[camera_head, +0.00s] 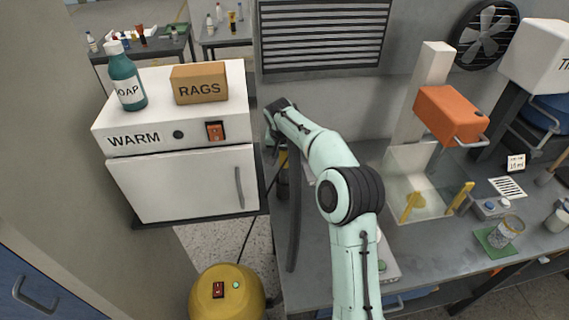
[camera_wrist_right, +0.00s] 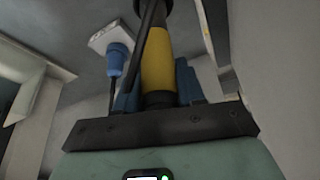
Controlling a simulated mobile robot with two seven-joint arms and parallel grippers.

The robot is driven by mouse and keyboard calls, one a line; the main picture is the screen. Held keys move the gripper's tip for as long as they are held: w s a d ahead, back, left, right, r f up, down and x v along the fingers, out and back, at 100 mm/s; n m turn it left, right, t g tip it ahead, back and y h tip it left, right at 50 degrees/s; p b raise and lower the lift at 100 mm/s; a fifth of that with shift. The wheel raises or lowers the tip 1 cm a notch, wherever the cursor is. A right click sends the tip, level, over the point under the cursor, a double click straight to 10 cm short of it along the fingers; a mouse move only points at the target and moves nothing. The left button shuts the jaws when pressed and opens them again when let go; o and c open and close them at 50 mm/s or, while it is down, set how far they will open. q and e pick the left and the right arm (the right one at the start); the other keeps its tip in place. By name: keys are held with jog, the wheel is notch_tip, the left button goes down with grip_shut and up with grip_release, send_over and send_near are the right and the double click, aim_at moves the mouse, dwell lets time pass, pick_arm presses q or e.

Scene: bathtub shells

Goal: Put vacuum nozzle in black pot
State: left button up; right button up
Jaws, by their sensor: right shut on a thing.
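My right gripper (camera_head: 279,148) is beside the right side of the white WARM cabinet, partly hidden by my own arm in the head view. In the right wrist view its two blue fingers (camera_wrist_right: 156,88) are shut on the yellow grip of the vacuum nozzle (camera_wrist_right: 157,60), which has black parts above and below. A small yellow part of the nozzle (camera_head: 283,159) shows in the head view. Dark shapes lie just below it, and I cannot tell whether one is the black pot. My left gripper is not in view.
The white WARM cabinet (camera_head: 184,185) carries a soap bottle (camera_head: 126,78) and a RAGS box (camera_head: 199,84). A yellow rounded machine (camera_head: 228,298) stands below.

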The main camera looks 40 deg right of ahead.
aim_at(284, 163)
jog(key=shift+f, duration=2.75)
jog(key=shift+f, duration=0.15)
jog(key=o, duration=1)
jog(key=shift+o, duration=0.2)
jog(key=shift+r, duration=0.2)
jog(key=v, duration=1.2)
